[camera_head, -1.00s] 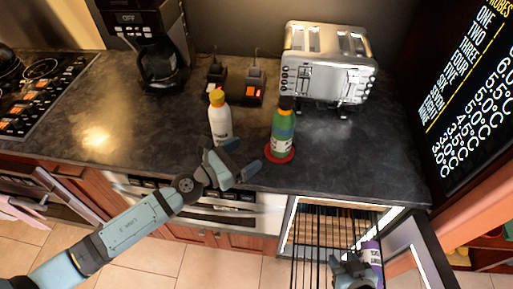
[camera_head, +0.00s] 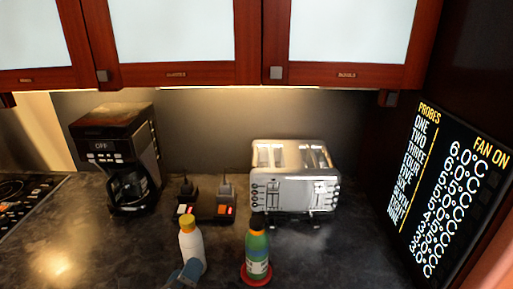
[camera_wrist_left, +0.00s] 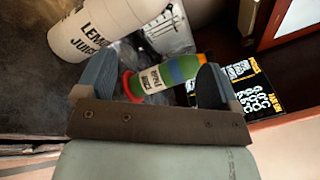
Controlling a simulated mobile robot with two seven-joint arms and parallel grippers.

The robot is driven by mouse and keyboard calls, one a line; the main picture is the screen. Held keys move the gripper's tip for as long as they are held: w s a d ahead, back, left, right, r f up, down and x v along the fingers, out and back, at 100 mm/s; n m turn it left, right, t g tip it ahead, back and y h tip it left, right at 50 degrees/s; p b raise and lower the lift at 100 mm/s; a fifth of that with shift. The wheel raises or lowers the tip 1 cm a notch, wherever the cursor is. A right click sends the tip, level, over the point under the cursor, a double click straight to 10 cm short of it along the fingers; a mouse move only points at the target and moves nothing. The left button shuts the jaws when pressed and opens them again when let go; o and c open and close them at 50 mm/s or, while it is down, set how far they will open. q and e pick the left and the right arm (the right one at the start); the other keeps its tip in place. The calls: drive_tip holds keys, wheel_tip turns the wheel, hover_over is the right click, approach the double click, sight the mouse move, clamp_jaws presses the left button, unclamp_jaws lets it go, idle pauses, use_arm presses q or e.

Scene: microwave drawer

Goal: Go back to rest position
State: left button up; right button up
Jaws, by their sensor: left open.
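My left gripper (camera_head: 184,273) shows only in part at the bottom of the head view, in front of a white bottle (camera_head: 191,246) with a yellow cap. In the left wrist view my left gripper (camera_wrist_left: 150,82) is open, its two fingers apart. A green bottle (camera_head: 257,254) stands upright on a red round base (camera_head: 256,275). It also shows beyond the fingers in the left wrist view (camera_wrist_left: 165,75). The white bottle, labelled lemon juice, is near the left finger in that view (camera_wrist_left: 100,27). I cannot tell whether the gripper touches either bottle. My right gripper is out of view.
A silver toaster (camera_head: 293,184), a coffee maker (camera_head: 120,160) and a small black unit with plugs (camera_head: 207,206) stand at the back of the dark counter (camera_head: 100,251). A black display (camera_head: 447,188) is at the right. Wall cabinets (camera_head: 180,42) hang above.

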use_arm(q)
drive_tip(key=s+a+f+n+g+y, duration=0.3)
drive_tip(key=s+a+n+g+y, duration=0.15)
drive_tip(key=n, duration=0.45)
drive_tip(key=s+a+f+n+g+y, duration=0.25)
drive_tip(key=s+a+n, duration=0.3)
drive_tip(key=n, duration=0.45)
drive_tip(key=s+f+n+g+h, duration=0.2)
drive_tip(key=s+n+g, duration=0.55)
drive_tip(key=s, duration=0.65)
drive_tip(key=w+d+f+t+h+p, duration=0.1)
drive_tip(key=w+d+f+t+p, duration=0.1)
drive_tip(key=f, duration=0.3)
drive_tip(key=w+d+f+m+t+h+p, duration=0.1)
drive_tip(key=w+d+f+t+h, duration=0.1)
drive_tip(key=w+d+f+t, duration=0.2)
drive_tip(key=shift+d+f+t+p, duration=0.35)
drive_tip(key=shift+d+t+p, duration=0.1)
drive_tip(key=shift+t, duration=0.2)
